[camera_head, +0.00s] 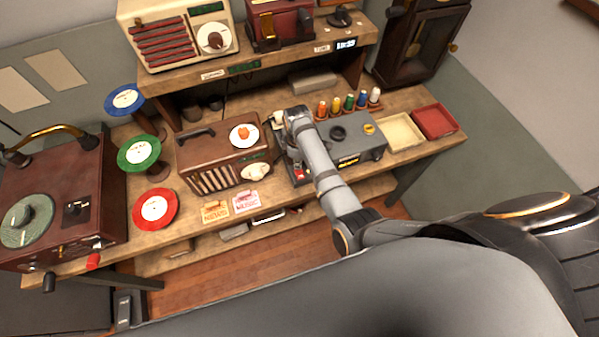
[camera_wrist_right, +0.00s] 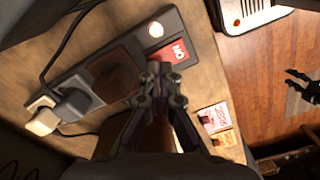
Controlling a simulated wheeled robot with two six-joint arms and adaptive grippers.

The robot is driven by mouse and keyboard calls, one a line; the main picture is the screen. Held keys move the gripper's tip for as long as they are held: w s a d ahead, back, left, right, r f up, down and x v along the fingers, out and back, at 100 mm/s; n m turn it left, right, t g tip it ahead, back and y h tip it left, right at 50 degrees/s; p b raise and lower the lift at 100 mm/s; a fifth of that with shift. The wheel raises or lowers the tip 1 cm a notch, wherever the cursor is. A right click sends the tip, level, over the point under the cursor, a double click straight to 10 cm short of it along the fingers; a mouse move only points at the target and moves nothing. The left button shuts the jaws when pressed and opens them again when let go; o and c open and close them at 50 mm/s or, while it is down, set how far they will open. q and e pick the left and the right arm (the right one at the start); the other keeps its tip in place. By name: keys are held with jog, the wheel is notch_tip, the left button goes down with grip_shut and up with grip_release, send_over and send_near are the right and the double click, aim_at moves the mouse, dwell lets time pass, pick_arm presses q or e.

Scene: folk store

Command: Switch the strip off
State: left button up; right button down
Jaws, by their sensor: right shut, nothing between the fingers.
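The power strip (camera_wrist_right: 92,77) is dark grey and lies on the wooden workbench. In the right wrist view its red rocker switch (camera_wrist_right: 170,54) shows the letters ON upside down, beside a round pale lamp (camera_wrist_right: 155,29) that looks lit. A dark plug (camera_wrist_right: 74,104) and pale plugs sit at the strip's other end. My right gripper (camera_wrist_right: 160,72) is shut and empty, its fingertips over the strip close to the switch; I cannot tell whether they touch. In the head view the red switch (camera_head: 299,173) shows below my right wrist. My left gripper is not in view.
A brown radio (camera_head: 208,178) stands left of the strip and a grey box (camera_head: 365,146) with thread spools behind it stands right. Two cards, orange (camera_head: 215,211) and pink (camera_head: 247,202), lie near the bench's front edge. A shelf overhangs the back.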

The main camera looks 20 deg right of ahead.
jog(key=shift+f+b, duration=0.5)
jog(key=shift+f, duration=0.55)
jog(key=shift+r, duration=0.1)
notch_tip(320, 180, up, 2)
jog(key=shift+r+p, duration=0.2)
jog(key=shift+p, duration=1.05)
jog(key=shift+r, duration=2.25)
